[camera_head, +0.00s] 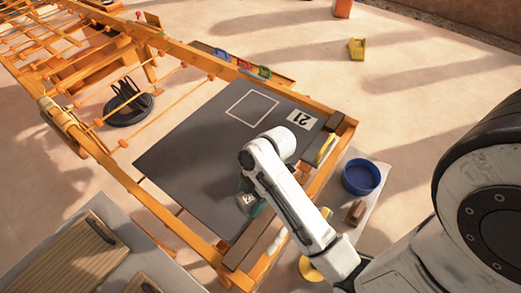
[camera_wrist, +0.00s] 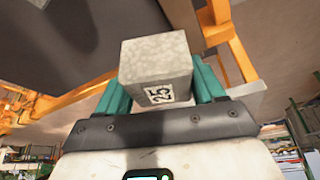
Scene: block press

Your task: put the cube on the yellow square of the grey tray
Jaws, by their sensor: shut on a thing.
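A grey concrete-like cube marked 25 (camera_wrist: 155,58) is held between the teal fingers of my gripper (camera_wrist: 161,88). My gripper is shut on it. In the head view the cube (camera_head: 245,203) shows small at the end of my white arm, over the near right part of a dark grey board (camera_head: 185,150). I cannot tell whether it touches the board. A pale outlined square (camera_head: 252,108) lies on the far part of the board, apart from the cube. No clearly yellow square and no separate grey tray can be told in these views.
An orange frame (camera_head: 190,53) surrounds the board. A blue bowl (camera_head: 361,177) and a brown block (camera_head: 354,212) stand to the right. Wooden boards (camera_head: 65,262) lie at the lower left. The board's middle is clear.

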